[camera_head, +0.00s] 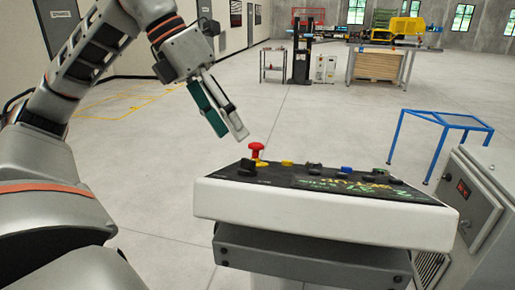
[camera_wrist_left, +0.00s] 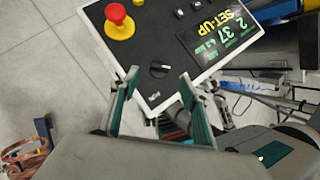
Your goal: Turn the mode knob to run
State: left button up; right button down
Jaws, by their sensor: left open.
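The mode knob (camera_wrist_left: 159,69) is a black round knob with a pale pointer line, near the corner of the control panel (camera_wrist_left: 118,22). In the head view the black knob (camera_head: 246,168) stands at the panel's left end. The panel's display (camera_wrist_left: 222,32) reads SET-UP in yellow. My left gripper (camera_head: 232,134) is open and empty, above the knob and apart from it, with fingers pointing down. In the left wrist view its two fingers (camera_wrist_left: 159,78) appear on either side of the knob. The small white label by the knob is too blurred to read surely. My right gripper is not in view.
A red mushroom button (camera_head: 256,149) on a yellow base stands close behind the knob. Several other buttons line the panel (camera_head: 320,213). A grey cabinet (camera_head: 480,205) stands at the right, with a blue frame (camera_head: 440,118) behind it. The floor to the left is open.

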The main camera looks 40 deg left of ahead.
aim_at(246, 159)
pick_arm(q)
jog(key=x, duration=0.3)
jog(key=b+x, duration=0.1)
jog(key=x, duration=0.2)
jog(key=shift+s+f, duration=0.15)
jog(key=shift+s, duration=0.05)
jog(key=shift+w+d+f, duration=0.25)
jog(key=shift+f, duration=0.3)
jog(key=c, duration=0.9)
jog(key=shift+c, duration=1.1)
